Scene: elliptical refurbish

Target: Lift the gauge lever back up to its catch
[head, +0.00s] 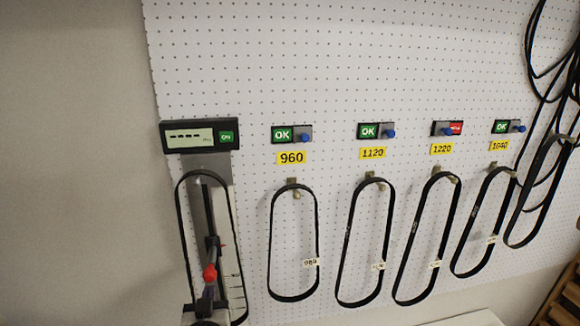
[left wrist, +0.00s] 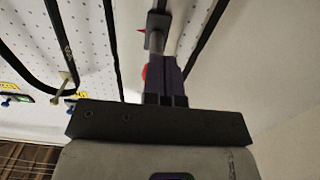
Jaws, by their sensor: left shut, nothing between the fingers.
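The gauge (head: 209,165) hangs on the left of the pegboard, under a dark display box (head: 200,136) with dashes and a green ON label. A black belt (head: 181,222) loops around it. The gauge lever's red knob (head: 209,272) is low on the gauge, below a dark block (head: 212,242). My left gripper (head: 207,294) is shut and empty, just below the knob. In the left wrist view, its closed fingers (left wrist: 165,68) partly cover the red knob (left wrist: 145,72); I cannot tell whether they touch it. My right gripper is not in view.
Several black belts, one a loop (head: 270,240) under the yellow 960 label (head: 292,158), hang to the right with small OK boxes. One box (head: 447,129) shows red. Loose cables (head: 540,65) hang at far right, above a wooden rack (head: 562,300). The wall (head: 70,150) left is bare.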

